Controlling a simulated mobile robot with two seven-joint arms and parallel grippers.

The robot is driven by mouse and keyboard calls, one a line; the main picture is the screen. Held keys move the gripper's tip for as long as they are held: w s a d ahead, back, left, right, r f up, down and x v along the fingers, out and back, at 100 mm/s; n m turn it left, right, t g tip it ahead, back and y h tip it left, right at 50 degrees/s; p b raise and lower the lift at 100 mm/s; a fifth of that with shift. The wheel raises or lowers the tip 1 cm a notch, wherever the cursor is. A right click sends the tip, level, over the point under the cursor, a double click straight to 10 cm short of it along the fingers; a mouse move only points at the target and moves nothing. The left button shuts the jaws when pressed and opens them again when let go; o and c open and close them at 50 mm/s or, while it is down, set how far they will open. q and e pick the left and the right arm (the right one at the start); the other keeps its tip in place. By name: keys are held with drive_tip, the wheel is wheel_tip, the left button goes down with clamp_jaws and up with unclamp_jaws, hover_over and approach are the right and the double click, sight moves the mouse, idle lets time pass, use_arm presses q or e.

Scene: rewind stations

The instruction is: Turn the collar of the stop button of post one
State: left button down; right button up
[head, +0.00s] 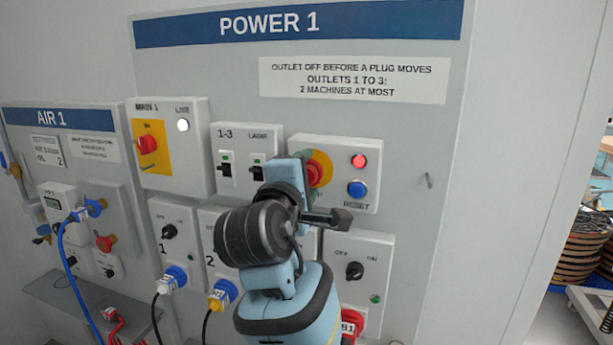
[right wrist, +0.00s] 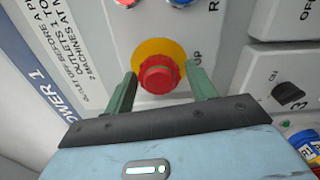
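The stop button is a red round head (right wrist: 158,74) with a ribbed red collar, on a yellow disc (right wrist: 158,51). In the head view its red part (head: 317,173) is partly hidden behind my right gripper (head: 306,175). In the right wrist view my right gripper (right wrist: 161,74) is open. Its two green fingers stand on either side of the red head, with a gap visible on each side. I cannot tell how deep the fingertips reach. My left gripper is not in view.
On the same box are a lit red lamp (head: 359,161) and a blue reset button (head: 357,189). The 1-3 switch box (head: 240,175) is left of it. Outlet boxes with knobs (head: 354,271) and plugs (head: 222,293) sit below. The AIR 1 panel (head: 62,117) is far left.

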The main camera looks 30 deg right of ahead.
drive_tip(key=shift+o, duration=0.7)
drive_tip(key=v, duration=0.7)
drive_tip(key=shift+s+a, duration=0.25)
drive_tip(key=shift+s, duration=0.05)
